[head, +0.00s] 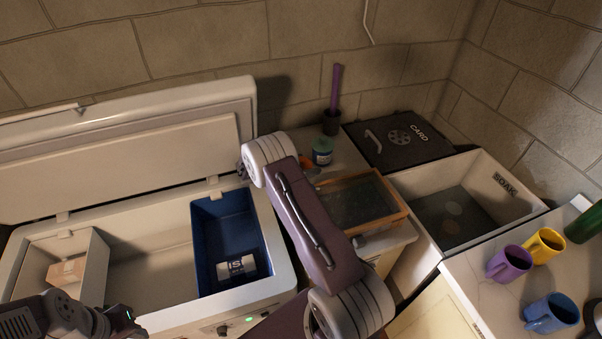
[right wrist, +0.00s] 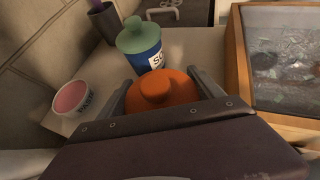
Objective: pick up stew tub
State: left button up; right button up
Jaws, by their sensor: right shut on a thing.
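A tub with an orange lid (right wrist: 160,90) is between the fingers of my right gripper (right wrist: 157,82) in the right wrist view. The gripper is shut on it. Its label and lower body are hidden, so I cannot read whether it is the stew tub. A sliver of orange (head: 306,162) shows beside my right wrist in the head view; the arm covers the rest. A blue tub with a green lid (right wrist: 140,42) and a partly hidden label stands just behind it. It also shows in the head view (head: 322,152). My left gripper (head: 122,320) is at the lower left, its jaws unclear.
A pinkish pot (right wrist: 71,97) and a dark pot with a purple stick (head: 332,122) stand nearby. A glass-topped wooden case (head: 398,214) is close on the right. An open chest (head: 150,318), a SOAK basin (head: 530,209) and several mugs (head: 510,263) flank the counter.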

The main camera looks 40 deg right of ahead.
notch_tip(320, 180, up, 4)
jog(key=shift+s+d+r+b, duration=0.1)
jog(key=shift+s+r+b, duration=0.1)
jog(key=shift+b, duration=0.25)
jog(key=s+d+r+b, duration=0.1)
jog(key=s+d+r, duration=0.1)
jog(key=s, duration=0.3)
jog(key=s+d+r, duration=0.2)
jog(key=s+r, duration=0.2)
jog(key=s, duration=0.1)
jog(key=shift+s+d+r+b, duration=0.2)
jog(key=shift+d+r+b, duration=0.1)
jog(key=shift+d+b, duration=0.1)
